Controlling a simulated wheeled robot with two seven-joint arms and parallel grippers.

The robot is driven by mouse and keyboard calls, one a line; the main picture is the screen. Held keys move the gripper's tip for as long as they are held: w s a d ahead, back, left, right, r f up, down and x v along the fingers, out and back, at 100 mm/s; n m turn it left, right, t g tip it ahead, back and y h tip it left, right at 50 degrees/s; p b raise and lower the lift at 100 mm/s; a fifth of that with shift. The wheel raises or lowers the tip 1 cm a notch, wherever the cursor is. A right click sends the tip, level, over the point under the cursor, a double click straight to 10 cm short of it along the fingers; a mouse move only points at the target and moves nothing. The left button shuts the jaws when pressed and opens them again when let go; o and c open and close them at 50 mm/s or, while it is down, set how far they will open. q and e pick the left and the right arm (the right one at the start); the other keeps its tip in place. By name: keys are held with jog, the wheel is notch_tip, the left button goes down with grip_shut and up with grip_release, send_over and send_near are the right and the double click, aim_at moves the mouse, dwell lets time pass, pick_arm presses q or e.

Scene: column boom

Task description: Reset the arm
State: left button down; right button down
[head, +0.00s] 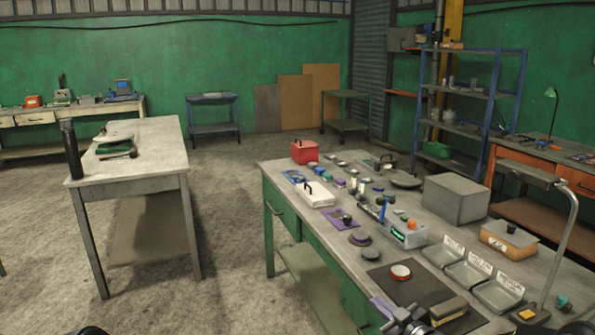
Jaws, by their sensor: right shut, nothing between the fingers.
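A grey boom stand (573,215) rises at the right end of the near green workbench (285,240). Its bent pole leans up to a dark horizontal arm (535,178) that reaches left over the bench. Its dark base has an orange-yellow patch, low at the right. My right gripper (405,318) is at the bottom edge, over the bench's front edge, shut and empty. It is apart from the boom, to the left of its base. Its lower part is cut off by the frame. My left gripper is not in view.
Metal trays (500,290), a grey box (455,198) and many small parts crowd the bench. Open floor (225,225) separates it from another table (155,140).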

jog(key=s+a+f+m+g+h+b, duration=0.1)
jog(key=s+a+f+m+g, duration=0.25)
jog(key=s+f, duration=0.6)
jog(key=s+a+f+m+g+h+b, duration=0.1)
jog(key=s+a+f+m+g, duration=0.35)
jog(key=f, duration=0.85)
jog(key=s+a+f+g, duration=0.2)
jog(key=s+f, duration=0.1)
jog(key=s, duration=0.6)
jog(key=s+a+f+m+g+b, duration=0.1)
jog(key=s+f, duration=0.3)
jog(key=s, duration=0.6)
jog(key=s+a+f+m+g, duration=0.1)
jog(key=s+a+f+g, duration=0.2)
jog(key=s, duration=0.7)
jog(key=shift+f, duration=0.5)
jog(key=shift+w, duration=0.1)
